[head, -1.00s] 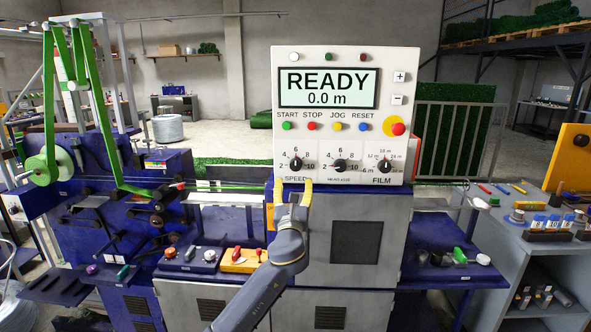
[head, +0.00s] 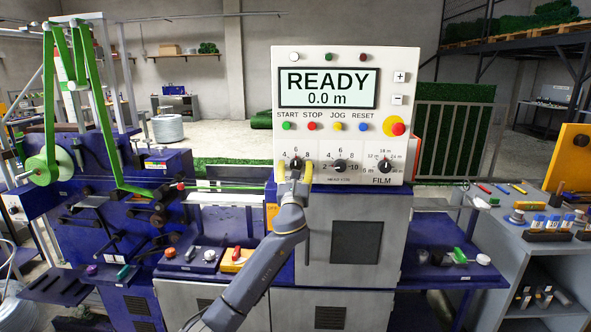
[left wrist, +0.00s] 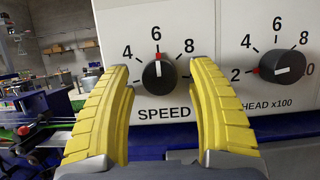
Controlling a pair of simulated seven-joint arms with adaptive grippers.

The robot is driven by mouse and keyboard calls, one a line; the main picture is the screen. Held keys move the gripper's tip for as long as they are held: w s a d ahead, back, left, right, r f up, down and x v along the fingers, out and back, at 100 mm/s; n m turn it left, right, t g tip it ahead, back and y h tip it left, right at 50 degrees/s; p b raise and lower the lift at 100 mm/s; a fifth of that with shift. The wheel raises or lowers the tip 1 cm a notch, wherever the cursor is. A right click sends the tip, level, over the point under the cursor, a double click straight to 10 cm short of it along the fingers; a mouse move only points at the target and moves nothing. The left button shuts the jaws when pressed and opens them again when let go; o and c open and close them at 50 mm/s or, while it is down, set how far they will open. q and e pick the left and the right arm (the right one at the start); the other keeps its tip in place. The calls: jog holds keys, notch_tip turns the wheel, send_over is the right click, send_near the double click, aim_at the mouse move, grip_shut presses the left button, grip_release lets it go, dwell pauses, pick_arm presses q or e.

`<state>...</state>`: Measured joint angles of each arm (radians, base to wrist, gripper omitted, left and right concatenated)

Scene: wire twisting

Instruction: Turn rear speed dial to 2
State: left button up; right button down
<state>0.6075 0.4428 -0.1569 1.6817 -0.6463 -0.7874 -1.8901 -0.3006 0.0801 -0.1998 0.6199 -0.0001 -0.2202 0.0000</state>
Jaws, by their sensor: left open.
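The black SPEED dial (head: 296,164) is at the lower left of the white control panel (head: 340,100). In the left wrist view this dial (left wrist: 159,75) has its red mark up at 6. A second black dial (head: 340,166) sits to its right; in the left wrist view that dial (left wrist: 283,67) has its red mark toward 2, and its label reads "HEAD x100", partly covered. My left gripper (head: 295,170) is open, its yellow fingers on either side of the SPEED dial with gaps showing. The fingers hide part of the dial's scale. My right gripper is not in view.
The FILM dial (head: 385,167) is further right. Coloured buttons and a red emergency knob (head: 397,128) are above the dials. A display (head: 328,87) reads READY, 0.0 m.

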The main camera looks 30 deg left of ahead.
pick_arm(q)
jog(key=shift+c, duration=0.4)
grip_shut()
jog(key=shift+n, duration=0.3)
jog(key=n+g+y, duration=0.1)
jog(key=n, duration=0.2)
jog(key=n+g+y, duration=0.1)
jog(key=n, duration=0.2)
jog(key=shift+w+d+y, duration=0.1)
jog(key=shift+d+y, duration=0.05)
jog(key=shift+y, duration=0.25)
jog(key=n+g, duration=0.1)
jog(key=n, duration=0.2)
jog(key=n+g+y, duration=0.1)
jog(key=n+g, duration=0.1)
jog(key=n, duration=0.2)
jog(key=shift+d+r+n+y, duration=0.1)
jog(key=shift+n+y, duration=0.2)
jog(key=n+g, duration=0.2)
jog(key=n, duration=0.3)
jog(key=shift+r, duration=0.15)
jog(key=n, duration=0.2)
jog(key=n+g+h, duration=0.1)
jog(key=n, duration=0.1)
jog(key=shift+r+n+g+h, duration=0.1)
jog(key=shift+n+g+h, duration=0.2)
jog(key=shift+n, duration=0.1)
